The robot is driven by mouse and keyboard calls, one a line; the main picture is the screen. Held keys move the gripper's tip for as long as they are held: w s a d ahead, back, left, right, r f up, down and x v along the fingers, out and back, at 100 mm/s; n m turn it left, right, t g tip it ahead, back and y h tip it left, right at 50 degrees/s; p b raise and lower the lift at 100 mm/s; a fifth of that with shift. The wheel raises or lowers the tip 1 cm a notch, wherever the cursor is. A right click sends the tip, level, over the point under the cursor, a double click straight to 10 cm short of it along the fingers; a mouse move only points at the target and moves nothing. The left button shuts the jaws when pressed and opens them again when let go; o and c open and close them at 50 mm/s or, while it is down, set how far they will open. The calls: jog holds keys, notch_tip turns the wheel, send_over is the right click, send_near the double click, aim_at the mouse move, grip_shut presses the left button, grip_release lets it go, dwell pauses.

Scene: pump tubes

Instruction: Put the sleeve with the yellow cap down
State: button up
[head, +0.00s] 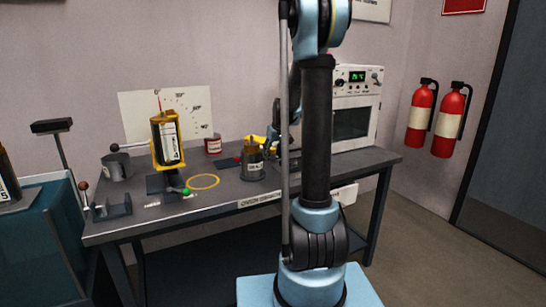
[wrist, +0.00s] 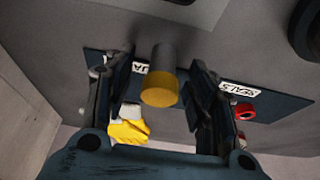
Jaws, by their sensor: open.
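The sleeve with the yellow cap (wrist: 160,88) is in the middle of the wrist view, its cap facing the camera and its grey body running away behind it. My gripper (wrist: 165,72) is open, with one dark finger on each side of the sleeve. Gaps show between the sleeve and both fingers. The sleeve's far end meets the dark labelled board (wrist: 270,102) or the surface near it; the exact contact is unclear.
In the wrist view a yellow glove-like thing (wrist: 127,132) lies lower left and a red ring (wrist: 245,111) lies right.

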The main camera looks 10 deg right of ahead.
grip_shut()
jog(key=shift+r, duration=0.1)
